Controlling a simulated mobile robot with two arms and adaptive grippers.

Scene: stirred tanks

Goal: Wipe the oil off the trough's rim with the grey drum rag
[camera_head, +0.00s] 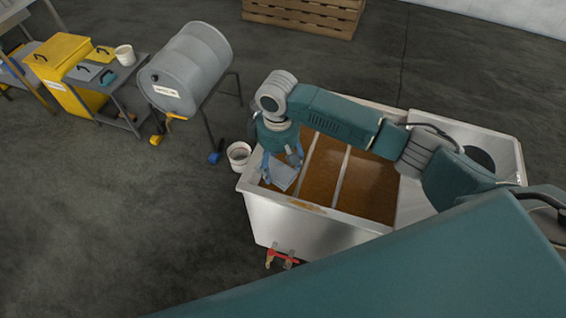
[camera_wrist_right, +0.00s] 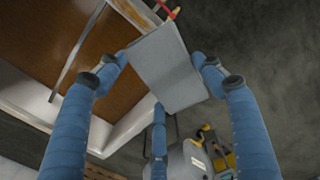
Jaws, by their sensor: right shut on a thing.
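The grey drum rag (camera_head: 284,177) is a flat, pale grey piece held between the blue fingers of my right gripper (camera_head: 282,172). In the right wrist view the rag (camera_wrist_right: 168,68) spans the space between the fingertips. The trough (camera_head: 275,220) is a pale metal tank with brown liquid in it. An orange-brown oil smear (camera_head: 306,206) lies on its near rim, to the right of the rag. The rag is over the trough's left end, close to the near rim; I cannot tell whether it touches. My left gripper is not in view.
A white bucket (camera_head: 239,155) stands on the floor left of the trough. A red-handled valve (camera_head: 283,257) sticks out from the trough's near side. A grey drum (camera_head: 187,70) lies on a stand at upper left, beside a yellow cabinet (camera_head: 66,75). Floor at left is clear.

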